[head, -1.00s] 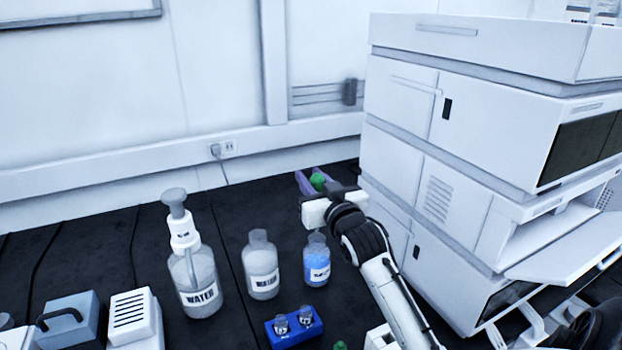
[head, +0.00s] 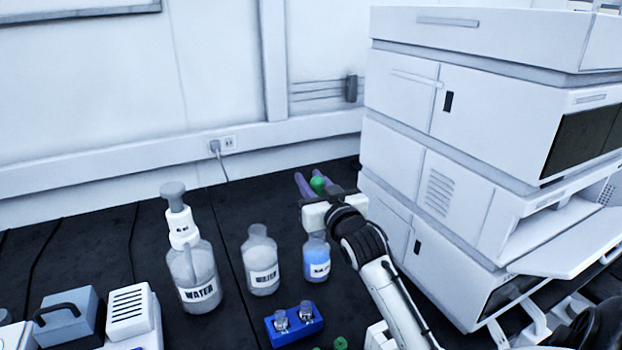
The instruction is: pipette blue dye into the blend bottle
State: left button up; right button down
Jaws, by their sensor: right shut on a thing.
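My right gripper (head: 311,184) reaches in from the lower right, with its purple fingers pointing away at the back of the bench. It is shut on a small green thing (head: 318,184). Whether this is the pipette's bulb cannot be told, and anything hanging below it is hidden by the gripper body. A small bottle of blue liquid (head: 317,261) stands upright just below the gripper in the picture, its top close to the gripper body. A clear bottle labelled WATER (head: 262,262) stands left of it. Which one is the blend bottle cannot be read. My left gripper is out of view.
A larger WATER bottle with a pump top (head: 192,262) stands further left. A blue rack (head: 293,326) with two small vials is in front. A green ring (head: 341,342) lies near it. The white instrument stack (head: 480,120) rises close on the right. Grey-white devices (head: 70,315) stand lower left.

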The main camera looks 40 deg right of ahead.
notch_tip(320, 180, down, 8)
jog(key=b, duration=0.4)
jog(key=shift+f, duration=0.2)
dwell(0.5)
jog(key=c, duration=2)
grip_release()
